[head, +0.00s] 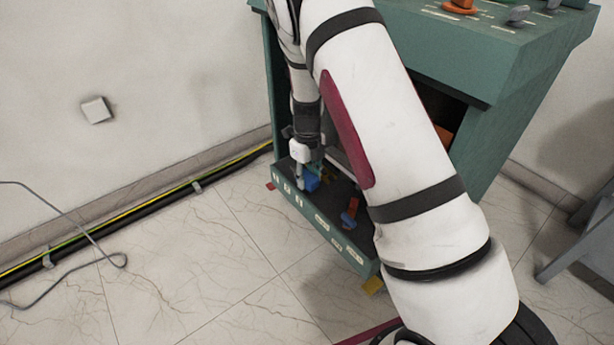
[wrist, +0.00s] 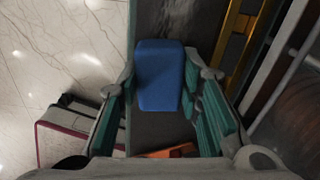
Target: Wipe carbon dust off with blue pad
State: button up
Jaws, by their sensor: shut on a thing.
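The blue pad (wrist: 158,75) is a small block with rounded edges, held between the fingers of my gripper (wrist: 166,80) in the wrist view. In the head view my gripper (head: 305,172) points down over the lower shelf of the green cabinet, with the blue pad (head: 312,183) at its tips. The dark grey shelf surface (wrist: 160,130) lies under the pad; I cannot tell whether the pad touches it. A dark smudge (wrist: 186,14), perhaps carbon dust, shows on the grey surface just beyond the pad.
The green cabinet (head: 425,45) stands over the shelf, and my arm hides much of its inside. An orange and blue item (head: 349,214) lies on the shelf to the right. Yellow bars (wrist: 236,40) run close to the right finger. Cables (head: 130,208) run along the wall.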

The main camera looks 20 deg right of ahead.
aim_at(286, 166)
jog(key=shift+f, duration=0.4)
dwell(0.3)
jog(key=shift+w, duration=0.1)
jog(key=shift+w+a+r+p, duration=0.1)
jog(key=shift+w+a+p, duration=0.15)
jog(key=shift+w, duration=0.35)
jog(key=shift+w+a+r+p, duration=0.1)
jog(key=shift+w+a+p, duration=0.1)
jog(key=shift+w, duration=0.4)
jog(key=shift+w+a+f+p, duration=0.15)
jog(key=shift+w+a, duration=0.25)
jog(key=shift+w, duration=0.85)
jog(key=shift+w+a+f+p, duration=0.15)
jog(key=shift+w+a, duration=0.3)
jog(key=shift+w, duration=0.8)
jog(key=shift+w+a+p, duration=0.2)
jog(key=shift+w+a, duration=0.2)
jog(key=shift+w, duration=0.85)
jog(key=shift+d, duration=0.1)
